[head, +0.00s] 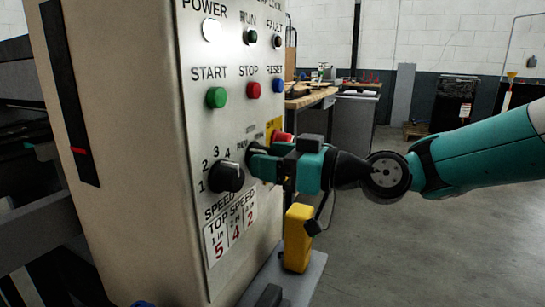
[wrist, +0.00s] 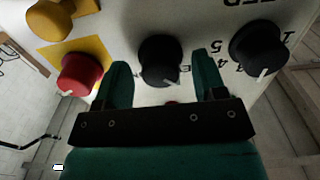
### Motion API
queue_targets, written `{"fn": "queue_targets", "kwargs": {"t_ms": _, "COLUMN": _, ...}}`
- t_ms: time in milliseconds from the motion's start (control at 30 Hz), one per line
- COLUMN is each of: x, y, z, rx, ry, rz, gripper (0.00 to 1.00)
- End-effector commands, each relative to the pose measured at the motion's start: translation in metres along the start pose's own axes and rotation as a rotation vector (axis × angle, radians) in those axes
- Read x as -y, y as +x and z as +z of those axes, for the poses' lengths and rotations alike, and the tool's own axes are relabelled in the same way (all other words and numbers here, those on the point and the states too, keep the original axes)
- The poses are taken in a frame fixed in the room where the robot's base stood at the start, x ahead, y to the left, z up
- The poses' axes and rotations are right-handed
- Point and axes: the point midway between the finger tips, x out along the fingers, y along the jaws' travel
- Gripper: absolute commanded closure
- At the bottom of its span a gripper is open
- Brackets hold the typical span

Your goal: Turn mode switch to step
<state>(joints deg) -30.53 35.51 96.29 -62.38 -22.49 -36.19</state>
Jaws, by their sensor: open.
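The mode switch is a black round knob (wrist: 159,58) on the panel, with a white pointer mark toward its lower right in the upside-down wrist view. My gripper (wrist: 162,72) is open, with one teal finger on each side of this knob. I cannot tell whether the fingers touch it. In the head view my gripper (head: 258,163) reaches the panel from the right and covers most of the switch and part of its lettering. The step mark cannot be read.
The black speed knob (head: 227,177) sits just left of my gripper. A red button (wrist: 80,74) on a yellow plate is close on the other side. Green START (head: 216,97) and red STOP (head: 253,90) buttons are above. A yellow box (head: 297,238) stands below.

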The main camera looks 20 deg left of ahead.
Motion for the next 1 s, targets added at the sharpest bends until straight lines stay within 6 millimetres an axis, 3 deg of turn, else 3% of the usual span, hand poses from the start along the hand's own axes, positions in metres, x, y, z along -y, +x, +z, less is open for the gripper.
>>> {"fn": "queue_targets", "kwargs": {"t_ms": 233, "x": 0.0000, "y": 0.0004, "z": 0.0001, "rx": 0.000, "ry": 0.000, "rz": 0.000, "gripper": 0.38}}
{"fn": "queue_targets", "kwargs": {"t_ms": 433, "x": 0.0000, "y": 0.0001, "z": 0.0000, "rx": 0.000, "ry": 0.000, "rz": 0.000, "gripper": 0.84}}
{"fn": "queue_targets", "kwargs": {"t_ms": 767, "x": 0.0000, "y": -0.0002, "z": -0.0003, "rx": 0.000, "ry": 0.035, "rz": 0.000, "gripper": 0.85}}
{"fn": "queue_targets", "kwargs": {"t_ms": 1000, "x": 0.0002, "y": -0.0002, "z": -0.0008, "rx": 0.000, "ry": 0.169, "rz": -0.001, "gripper": 0.85}}
